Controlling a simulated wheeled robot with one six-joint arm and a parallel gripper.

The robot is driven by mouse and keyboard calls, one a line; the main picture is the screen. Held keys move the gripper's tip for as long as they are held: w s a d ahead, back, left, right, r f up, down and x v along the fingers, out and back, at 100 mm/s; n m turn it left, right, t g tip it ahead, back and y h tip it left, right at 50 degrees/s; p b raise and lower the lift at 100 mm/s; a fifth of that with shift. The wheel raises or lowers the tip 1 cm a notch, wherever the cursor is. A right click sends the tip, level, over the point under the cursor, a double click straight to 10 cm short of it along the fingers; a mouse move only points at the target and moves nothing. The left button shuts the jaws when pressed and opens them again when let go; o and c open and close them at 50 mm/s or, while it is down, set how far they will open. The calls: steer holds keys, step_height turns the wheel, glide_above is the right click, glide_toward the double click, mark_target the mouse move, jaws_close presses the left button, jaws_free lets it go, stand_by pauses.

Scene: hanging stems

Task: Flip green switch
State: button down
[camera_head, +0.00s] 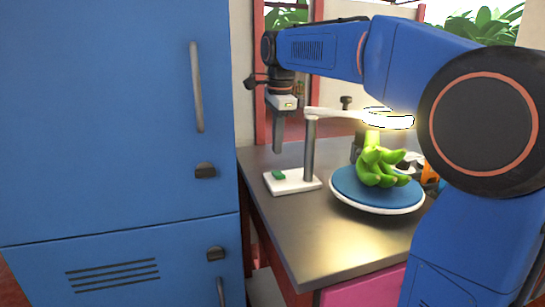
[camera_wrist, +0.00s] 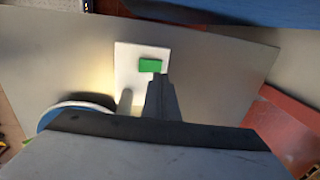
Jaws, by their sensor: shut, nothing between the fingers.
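The green switch (camera_head: 278,175) sits on the white base (camera_head: 300,187) of a lamp on the metal table. It also shows in the wrist view as a green block (camera_wrist: 150,66) on the white base (camera_wrist: 127,62). The lamp has a grey post (camera_head: 310,150) and a lit ring-shaped head (camera_head: 388,119). My gripper (camera_head: 278,150) is shut and empty, pointing down above the switch end of the base. In the wrist view my gripper (camera_wrist: 160,78) ends just beside the switch and overlaps its lower right edge. I cannot tell whether they touch.
A blue plate with a white rim (camera_head: 345,192) holding green bananas (camera_head: 380,165) stands right of the lamp. A blue fridge (camera_head: 120,130) stands left of the table. The front of the metal tabletop (camera_head: 300,240) is clear. An orange item (camera_head: 429,173) lies behind the plate.

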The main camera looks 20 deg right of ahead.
step_height(320, 180, up, 8)
steer(key=w, duration=0.1)
steer(key=shift+r, duration=0.15)
steer(key=shift+s, duration=0.1)
stand_by(0.4)
